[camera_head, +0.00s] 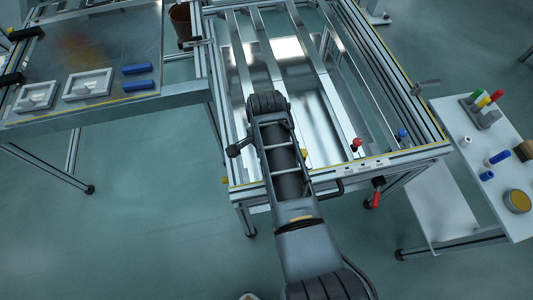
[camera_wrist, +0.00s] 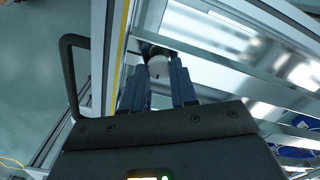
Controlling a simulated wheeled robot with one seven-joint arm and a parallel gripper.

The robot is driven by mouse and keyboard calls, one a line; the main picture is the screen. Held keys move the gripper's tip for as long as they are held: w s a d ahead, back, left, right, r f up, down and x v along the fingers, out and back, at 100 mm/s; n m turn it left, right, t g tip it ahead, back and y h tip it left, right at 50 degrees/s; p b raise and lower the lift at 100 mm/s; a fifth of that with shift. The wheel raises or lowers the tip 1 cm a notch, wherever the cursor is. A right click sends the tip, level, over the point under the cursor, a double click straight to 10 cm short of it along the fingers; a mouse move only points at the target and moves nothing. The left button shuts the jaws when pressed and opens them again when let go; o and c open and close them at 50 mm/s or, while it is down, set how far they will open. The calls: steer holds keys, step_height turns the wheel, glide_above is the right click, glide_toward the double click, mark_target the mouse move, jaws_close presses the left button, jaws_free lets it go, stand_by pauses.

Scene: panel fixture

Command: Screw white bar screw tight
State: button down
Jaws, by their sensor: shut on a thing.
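In the wrist view, the white bar screw (camera_wrist: 160,66) shows as a pale round head with a dark part behind it. My gripper (camera_wrist: 158,80) has one dark finger on each side of it and is shut on it, close to the yellow-striped edge of the frame. The fingertips partly hide the screw, so its depth in the frame cannot be seen. In the head view, my arm hides the gripper and the white screw. A red screw (camera_head: 356,143), a blue screw (camera_head: 402,134) and a yellow screw (camera_head: 306,154) show along the panel fixture's front rail (camera_head: 377,163).
A side table (camera_head: 470,150) at right holds colored handles (camera_head: 484,105), small blue and white parts and a round yellow-topped tin (camera_head: 517,201). A workbench (camera_head: 110,45) at left holds white trays (camera_head: 88,84) and blue blocks. Metal bars (camera_head: 303,40) cross the fixture.

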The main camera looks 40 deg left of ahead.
stand_by(0.4)
steer(key=c, duration=0.9)
jaws_free()
step_height(320, 180, up, 8)
steer(key=shift+f, duration=0.1)
